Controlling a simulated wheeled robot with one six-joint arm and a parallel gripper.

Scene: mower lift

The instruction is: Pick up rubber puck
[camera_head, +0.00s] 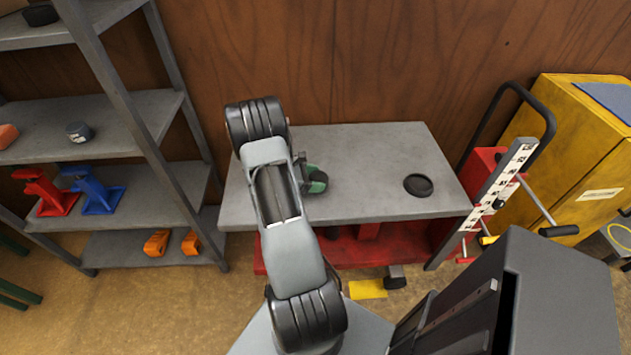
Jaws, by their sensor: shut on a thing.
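A black round puck (418,185) lies flat on the right part of the grey lift table (385,150). My gripper (306,178) is over the middle-left of the table, left of and apart from this puck. It is shut on a dark, rounded thing with green on it (318,182), at or just above the table top. My arm hides part of the gripper and of the held thing, so I cannot tell its full shape or whether it touches the table.
A grey shelf rack (100,120) stands at the left, with red and blue jack stands (95,192) and orange pieces (157,242). A yellow cabinet (570,140) stands at the right. The lift's black handle (510,90) rises at the table's right end. The table between gripper and puck is clear.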

